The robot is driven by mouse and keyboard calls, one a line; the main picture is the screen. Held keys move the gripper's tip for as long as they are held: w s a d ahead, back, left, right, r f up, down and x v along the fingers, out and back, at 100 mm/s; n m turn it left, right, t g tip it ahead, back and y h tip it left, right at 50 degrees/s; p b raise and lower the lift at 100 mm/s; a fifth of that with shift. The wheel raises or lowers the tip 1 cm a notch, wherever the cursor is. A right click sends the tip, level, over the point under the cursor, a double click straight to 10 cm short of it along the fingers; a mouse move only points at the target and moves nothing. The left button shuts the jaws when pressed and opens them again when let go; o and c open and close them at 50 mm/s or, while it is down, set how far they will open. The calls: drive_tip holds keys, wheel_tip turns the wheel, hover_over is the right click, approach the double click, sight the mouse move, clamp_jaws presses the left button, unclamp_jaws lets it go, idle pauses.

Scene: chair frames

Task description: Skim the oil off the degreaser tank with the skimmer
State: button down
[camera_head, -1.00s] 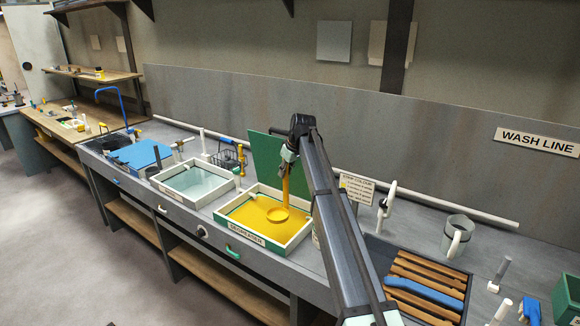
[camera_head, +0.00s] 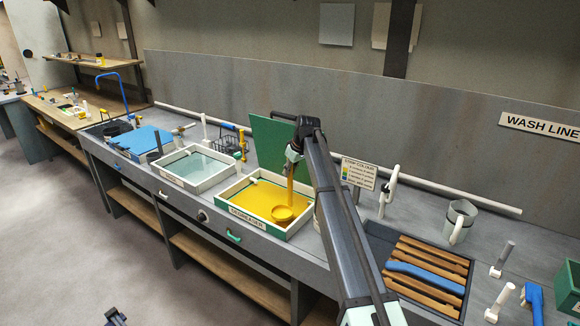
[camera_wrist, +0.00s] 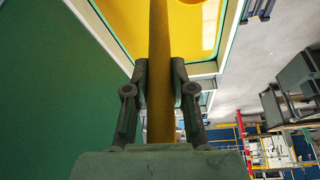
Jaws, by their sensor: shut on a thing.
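The degreaser tank (camera_head: 241,221) is a white-rimmed box with a green front edge and a label, filled with yellow liquid. My gripper (camera_head: 291,163) is above its right part, shut on the yellow handle of the skimmer (camera_head: 282,214). The skimmer hangs with its handle near upright and its round bowl low over the yellow surface; I cannot tell whether it touches. In the wrist view the handle (camera_wrist: 160,80) stands between my two fingers (camera_wrist: 160,100). The yellow liquid shows beyond it; the bowl is not clearly seen there.
A green lid (camera_head: 272,140) stands upright behind the tank. A white-rimmed tank of clear liquid (camera_head: 195,170) is to the left. To the right are a sign (camera_head: 358,173), a rack with wooden slats (camera_head: 428,262) and a grey jug (camera_head: 460,222).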

sight(292, 179)
drive_tip(key=shift+f+b, duration=1.05)
drive_tip(key=shift+f, duration=2.3)
drive_tip(key=shift+r+p, duration=2.4)
drive_tip(key=shift+r, duration=4)
